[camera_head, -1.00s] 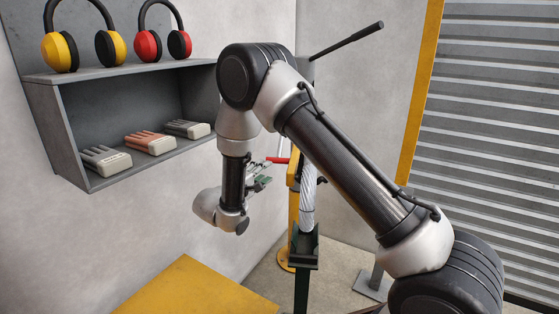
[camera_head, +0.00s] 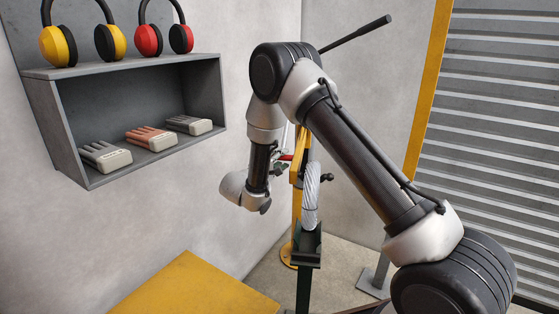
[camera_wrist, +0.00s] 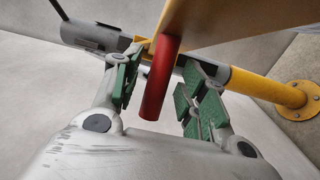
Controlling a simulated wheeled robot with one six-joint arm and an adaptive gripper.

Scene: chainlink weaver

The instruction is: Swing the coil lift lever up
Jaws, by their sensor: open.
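A red handle (camera_wrist: 158,92), which looks like the grip of the coil lift lever, stands between my gripper's fingers in the wrist view. My gripper (camera_wrist: 165,76) is open, with green pads on both sides of the handle; a gap shows on the right, and I cannot tell whether the left pad touches. In the head view a small piece of the red handle (camera_head: 286,157) shows beside the yellow post (camera_head: 297,205). My gripper's fingers (camera_head: 280,168) are mostly hidden behind my wrist there. A pale coil (camera_head: 311,195) hangs just right of the post.
A grey wall shelf (camera_head: 140,66) with ear muffs and gloves is at the left. A yellow tabletop (camera_head: 195,290) is at lower left. A black-gripped bar (camera_head: 356,33) sticks out at upper right. The yellow post's round foot (camera_wrist: 298,100) shows in the wrist view.

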